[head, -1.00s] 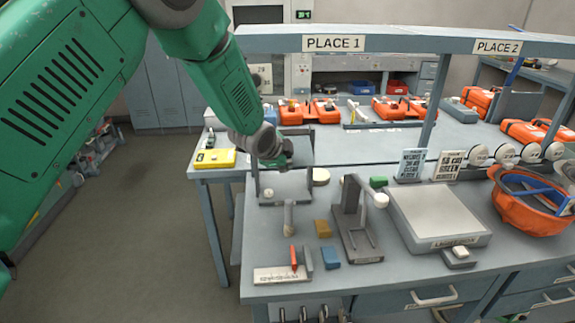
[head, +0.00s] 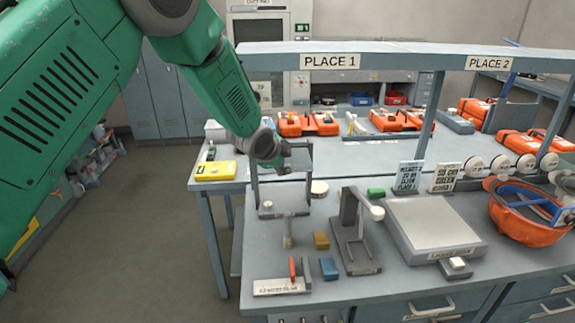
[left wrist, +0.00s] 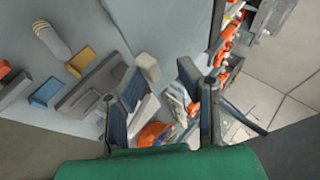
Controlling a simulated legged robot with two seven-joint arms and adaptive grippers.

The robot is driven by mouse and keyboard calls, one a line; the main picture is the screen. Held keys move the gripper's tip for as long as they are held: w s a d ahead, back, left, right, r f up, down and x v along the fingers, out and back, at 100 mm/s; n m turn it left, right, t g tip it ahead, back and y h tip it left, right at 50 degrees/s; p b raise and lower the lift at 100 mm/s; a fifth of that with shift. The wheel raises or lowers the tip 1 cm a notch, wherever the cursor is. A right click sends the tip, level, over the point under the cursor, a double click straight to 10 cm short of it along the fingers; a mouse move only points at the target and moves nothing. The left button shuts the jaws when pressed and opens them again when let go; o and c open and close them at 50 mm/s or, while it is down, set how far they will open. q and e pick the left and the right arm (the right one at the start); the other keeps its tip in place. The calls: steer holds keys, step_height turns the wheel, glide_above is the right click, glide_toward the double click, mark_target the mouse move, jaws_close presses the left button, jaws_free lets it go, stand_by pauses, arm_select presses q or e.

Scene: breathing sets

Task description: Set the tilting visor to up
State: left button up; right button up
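The tilting visor appears to be the pale, see-through panel (head: 298,165) on a grey stand (head: 285,208) at the left end of the bench, under the PLACE 1 sign. My left gripper (head: 275,162) is beside the panel's upper left part in the head view; whether it touches it I cannot tell. The panel's exact tilt is hard to read, as my gripper covers part of it. In the left wrist view the two fingers of my left gripper (left wrist: 163,105) are apart with nothing clearly held between them. My right gripper is not in view.
To the right stand a dark grey stand with a white knob (head: 353,235), a flat grey plate (head: 430,225) and an orange helmet (head: 525,220). Small yellow (head: 321,240) and blue (head: 328,268) blocks lie in front. An overhead rail (head: 420,60) spans the bench.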

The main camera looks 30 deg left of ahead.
arm_select(q)
steer(key=shift+w+a, duration=0.5)
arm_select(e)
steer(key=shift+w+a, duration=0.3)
arm_select(q)
steer(key=shift+d+r, duration=0.1)
steer(key=shift+d, duration=0.1)
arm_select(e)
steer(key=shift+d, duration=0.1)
arm_select(q)
steer(key=shift+s, duration=0.15)
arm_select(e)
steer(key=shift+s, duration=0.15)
arm_select(q)
steer(key=v, duration=1.1)
steer(key=shift+s+d, duration=0.2)
steer(key=shift+s, duration=0.2)
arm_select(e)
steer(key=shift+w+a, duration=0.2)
arm_select(q)
steer(key=shift+a, duration=0.15)
